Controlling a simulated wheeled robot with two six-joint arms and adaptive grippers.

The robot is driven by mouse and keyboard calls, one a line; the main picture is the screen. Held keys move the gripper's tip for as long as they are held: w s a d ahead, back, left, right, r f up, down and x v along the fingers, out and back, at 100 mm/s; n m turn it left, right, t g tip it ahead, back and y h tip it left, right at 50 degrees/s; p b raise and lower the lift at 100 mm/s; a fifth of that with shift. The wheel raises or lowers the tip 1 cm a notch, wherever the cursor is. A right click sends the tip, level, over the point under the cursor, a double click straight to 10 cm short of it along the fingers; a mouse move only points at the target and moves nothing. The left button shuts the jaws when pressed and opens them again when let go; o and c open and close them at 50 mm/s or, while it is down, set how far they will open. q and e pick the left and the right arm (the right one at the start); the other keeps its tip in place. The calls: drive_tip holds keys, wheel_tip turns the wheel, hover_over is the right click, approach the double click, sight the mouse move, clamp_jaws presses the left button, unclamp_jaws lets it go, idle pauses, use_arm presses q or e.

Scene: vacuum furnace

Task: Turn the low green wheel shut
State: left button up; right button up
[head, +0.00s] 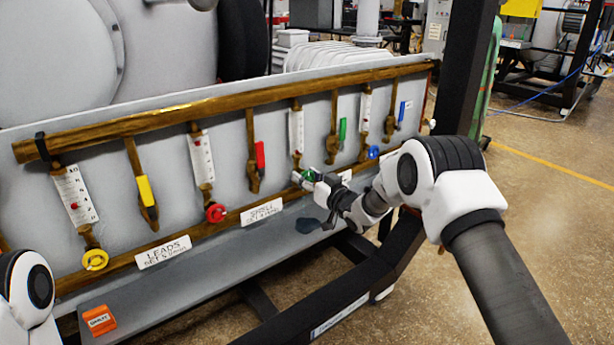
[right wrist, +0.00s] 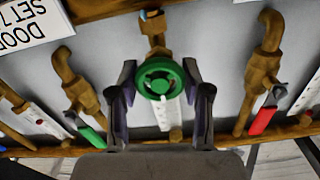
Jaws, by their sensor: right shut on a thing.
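The low green wheel (head: 309,174) sits at the foot of a white-scaled flow tube on the grey panel. In the head view my right gripper (head: 308,181) is at it and partly hides it. In the right wrist view the green wheel (right wrist: 160,79) lies between the two dark fingers of my right gripper (right wrist: 160,88), one on each side, and the gripper is shut on its rim. The wheel's spokes and hub show clearly. Only a part of my left arm shows at the lower left; its gripper is out of view.
A yellow wheel (head: 95,259), a red wheel (head: 215,212) and a blue wheel (head: 373,152) sit along the same low brass pipe. Coloured lever valves, such as the red lever (head: 260,155), hang between the tubes. An orange block (head: 99,320) lies on the grey ledge (head: 190,285).

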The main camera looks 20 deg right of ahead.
idle(0.3)
drive_tip(key=o, duration=1.2)
drive_tip(key=v, duration=1.2)
